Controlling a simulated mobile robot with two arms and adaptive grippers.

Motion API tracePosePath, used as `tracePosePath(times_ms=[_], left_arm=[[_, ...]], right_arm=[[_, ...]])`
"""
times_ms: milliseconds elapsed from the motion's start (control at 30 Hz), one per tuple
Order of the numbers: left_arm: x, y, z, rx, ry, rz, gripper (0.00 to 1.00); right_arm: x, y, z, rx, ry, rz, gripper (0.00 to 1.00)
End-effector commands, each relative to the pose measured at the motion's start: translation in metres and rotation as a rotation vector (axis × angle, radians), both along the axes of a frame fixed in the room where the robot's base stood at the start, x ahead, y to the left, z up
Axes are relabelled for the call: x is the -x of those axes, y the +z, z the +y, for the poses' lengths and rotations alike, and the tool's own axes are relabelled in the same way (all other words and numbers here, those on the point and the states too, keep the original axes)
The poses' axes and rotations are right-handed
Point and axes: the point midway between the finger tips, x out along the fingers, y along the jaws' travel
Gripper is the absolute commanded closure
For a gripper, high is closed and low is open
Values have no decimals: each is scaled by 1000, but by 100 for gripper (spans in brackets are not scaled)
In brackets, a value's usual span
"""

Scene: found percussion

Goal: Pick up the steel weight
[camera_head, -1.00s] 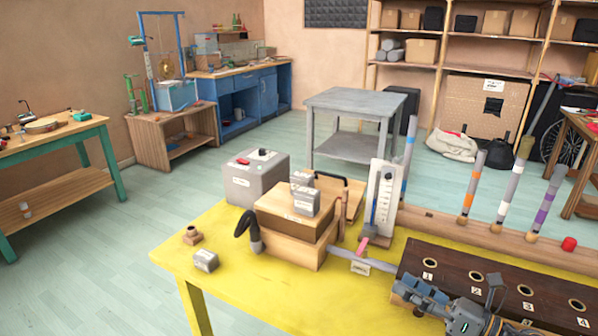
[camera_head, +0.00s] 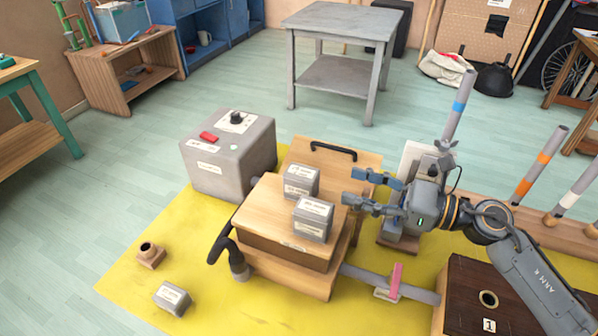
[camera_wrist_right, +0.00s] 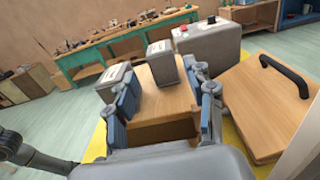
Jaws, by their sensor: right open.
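A third grey labelled block (camera_head: 172,299) lies on the table at lower left. The labels are too small to read. My right gripper (camera_head: 352,187) is open and empty, just right of the two weights, its fingers pointing at them. The right wrist view shows its blue-padded fingers (camera_wrist_right: 165,102) apart, with the two weights (camera_wrist_right: 114,78) (camera_wrist_right: 161,63) ahead. My left gripper is not in view.
A grey control box (camera_head: 228,155) stands behind the wooden box. A board with a black handle (camera_head: 333,151) lies at its back right. A black hose (camera_head: 237,262) bends at its left. The left table front is mostly clear.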

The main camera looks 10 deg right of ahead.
Motion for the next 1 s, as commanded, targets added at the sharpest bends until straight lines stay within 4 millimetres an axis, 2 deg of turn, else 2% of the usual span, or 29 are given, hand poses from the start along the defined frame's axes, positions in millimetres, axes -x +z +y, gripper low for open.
tracePosePath(times_ms=[33, 300, 567, 800, 1000], left_arm=[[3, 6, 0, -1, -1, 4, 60], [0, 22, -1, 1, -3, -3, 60], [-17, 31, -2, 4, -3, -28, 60], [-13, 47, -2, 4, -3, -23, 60], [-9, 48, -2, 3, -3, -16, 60]], right_arm=[[-5, 5, 8, -1, 2, -3, 46], [-31, 4, 45, -4, 0, -1, 46], [-41, 2, 61, -5, 0, 2, 46], [-60, 0, 91, -4, 0, 1, 46], [-64, -3, 97, -1, -1, 2, 46]])
